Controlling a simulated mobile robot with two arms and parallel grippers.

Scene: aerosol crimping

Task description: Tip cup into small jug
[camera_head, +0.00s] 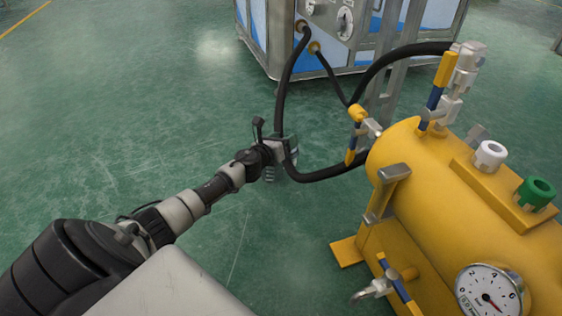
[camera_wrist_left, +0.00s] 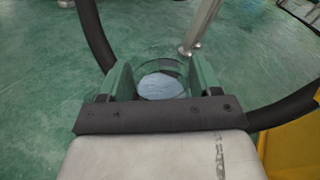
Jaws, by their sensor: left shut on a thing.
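My left gripper (camera_head: 284,153) reaches out over the green floor, left of the yellow tank. In the left wrist view its two green fingers (camera_wrist_left: 160,80) are shut on a clear cup (camera_wrist_left: 161,68). A pale bluish-white surface shows inside or through the cup; I cannot tell which. In the head view the cup is too small to make out clearly at the gripper. I see no small jug in either view. My right gripper is not in view.
The yellow tank (camera_head: 440,185) with a gauge (camera_head: 489,291), valves, a white fitting (camera_head: 490,155) and a green fitting (camera_head: 537,192) stands at right. A black hose (camera_head: 281,95) loops close by the left gripper. A blue-white machine (camera_head: 270,40) stands behind. The floor at left is clear.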

